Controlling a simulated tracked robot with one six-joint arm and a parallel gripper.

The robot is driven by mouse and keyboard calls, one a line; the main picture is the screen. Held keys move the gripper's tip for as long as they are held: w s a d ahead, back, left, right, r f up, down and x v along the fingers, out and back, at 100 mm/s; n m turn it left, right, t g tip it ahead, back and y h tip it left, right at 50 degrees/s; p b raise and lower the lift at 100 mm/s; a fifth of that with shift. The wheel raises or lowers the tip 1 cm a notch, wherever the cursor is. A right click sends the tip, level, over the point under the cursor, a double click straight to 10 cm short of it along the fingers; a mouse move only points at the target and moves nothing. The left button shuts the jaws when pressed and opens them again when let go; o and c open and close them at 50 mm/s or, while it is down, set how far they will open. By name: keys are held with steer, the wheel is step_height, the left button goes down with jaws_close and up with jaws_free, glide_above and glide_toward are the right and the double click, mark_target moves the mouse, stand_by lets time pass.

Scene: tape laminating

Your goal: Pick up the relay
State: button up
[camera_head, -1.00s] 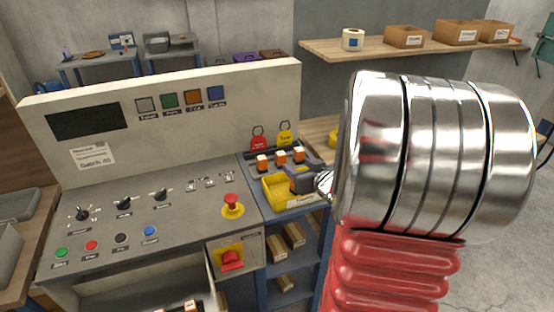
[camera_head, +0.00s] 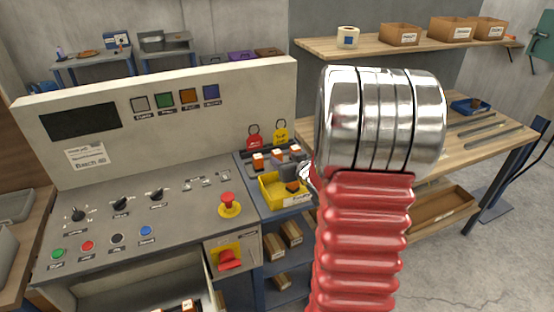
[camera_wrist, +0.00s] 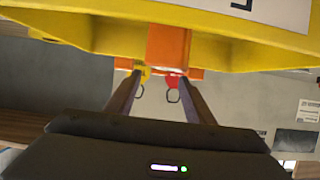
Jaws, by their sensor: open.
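An orange relay (camera_head: 292,187) shows in the yellow bin (camera_head: 270,193), just below my gripper (camera_head: 291,177) in the head view. In the wrist view the orange relay (camera_wrist: 168,45) stands ahead of and between the fingertips of my gripper (camera_wrist: 160,74), against the yellow bin (camera_wrist: 90,32). The fingers are apart. I cannot tell whether they touch the relay. Its far end is hidden.
Orange blocks with white tops (camera_head: 258,160) stand in a row behind the bin. Red (camera_head: 254,143) and yellow (camera_head: 281,136) tags hang behind them. The control console (camera_head: 130,205) lies left, with a red emergency button (camera_head: 228,199). A workbench (camera_head: 455,150) stands right.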

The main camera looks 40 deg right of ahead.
mark_target(279, 156)
steer(key=shift+w+f, duration=0.1)
steer(key=shift+w, duration=0.1)
steer(key=shift+x, duration=2.55)
steer(key=shift+f, duration=0.2)
steer(key=shift+s, duration=0.1)
steer(key=c, duration=1.1)
steer(key=shift+r, duration=0.1)
steer(key=shift+c, duration=0.2)
step_height(279, 156, up, 10)
